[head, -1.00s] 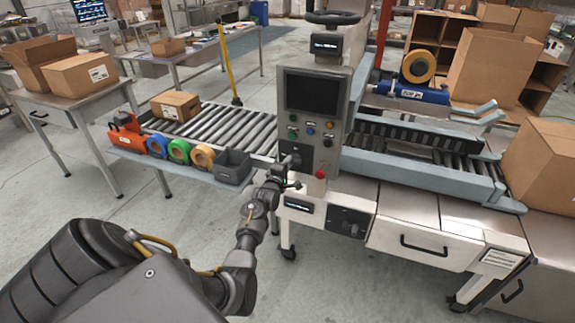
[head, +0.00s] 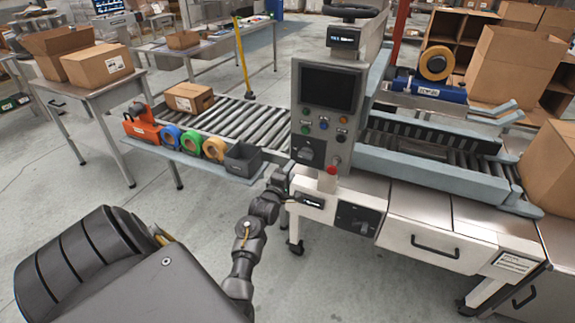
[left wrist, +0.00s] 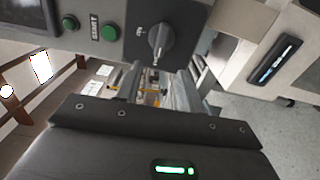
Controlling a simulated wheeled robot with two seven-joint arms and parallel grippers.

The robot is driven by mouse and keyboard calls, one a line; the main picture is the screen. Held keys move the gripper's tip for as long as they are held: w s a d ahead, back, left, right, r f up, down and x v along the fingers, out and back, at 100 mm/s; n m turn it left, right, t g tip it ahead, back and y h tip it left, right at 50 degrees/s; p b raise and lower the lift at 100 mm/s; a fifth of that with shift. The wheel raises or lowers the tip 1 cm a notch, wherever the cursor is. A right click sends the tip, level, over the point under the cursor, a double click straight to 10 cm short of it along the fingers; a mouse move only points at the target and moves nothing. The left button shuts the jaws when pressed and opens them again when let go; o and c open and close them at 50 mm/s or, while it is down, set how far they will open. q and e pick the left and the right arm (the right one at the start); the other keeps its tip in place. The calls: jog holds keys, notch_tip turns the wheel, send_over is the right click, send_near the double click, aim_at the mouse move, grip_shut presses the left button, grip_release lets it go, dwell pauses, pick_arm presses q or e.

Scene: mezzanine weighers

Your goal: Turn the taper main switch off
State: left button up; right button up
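The taper's grey control panel (head: 328,117) stands in the middle of the head view. A black rotary switch (head: 308,151) is low on its left side. In the left wrist view this switch knob (left wrist: 159,41) sits on a dark plate, its grip roughly upright in the picture; its marks are too small to read. My left gripper (head: 284,181) is just below and left of the switch in the head view. In the left wrist view its fingers (left wrist: 165,80) appear apart, with nothing held and background between them. The knob looks clear of them. My right gripper is not in view.
A red button (head: 331,171) juts out beside the rotary switch. A second black switch plate (head: 357,219) is on the lower front, beside a small display (head: 312,201). A grey bin (head: 243,160) and tape rolls line the shelf at left.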

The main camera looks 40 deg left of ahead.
pick_arm(q)
jog(key=v, duration=0.2)
jog(key=shift+s+d, duration=0.1)
jog(key=shift+s, duration=0.15)
dwell(0.5)
